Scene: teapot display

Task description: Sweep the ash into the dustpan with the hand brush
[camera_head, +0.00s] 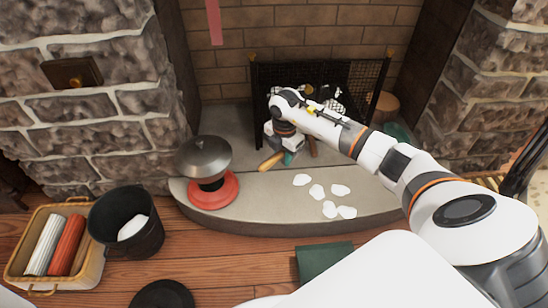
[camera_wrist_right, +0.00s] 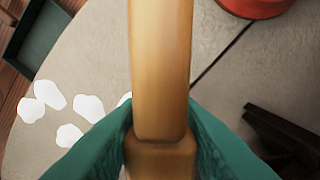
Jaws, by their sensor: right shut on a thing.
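My right gripper (camera_head: 287,152) is over the stone hearth, in front of the fire screen. It is shut on the wooden handle of the hand brush (camera_head: 270,161). In the right wrist view the handle (camera_wrist_right: 161,70) stands between the two green fingers; the bristles are hidden. The ash (camera_head: 317,191) lies as several flat white patches on the hearth, to the right of the gripper and nearer the front edge. The patches also show at the left of the wrist view (camera_wrist_right: 88,107). The green dustpan (camera_head: 325,262) is on the wood floor, below the hearth's front edge. My left gripper is out of view.
A grey-lidded pot on a red base (camera_head: 212,192) stands on the hearth's left. A black bucket (camera_head: 126,240) and a basket with rolls (camera_head: 85,272) stand on the floor at left. The black fire screen (camera_head: 365,85) is behind the gripper. The hearth's front right is open.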

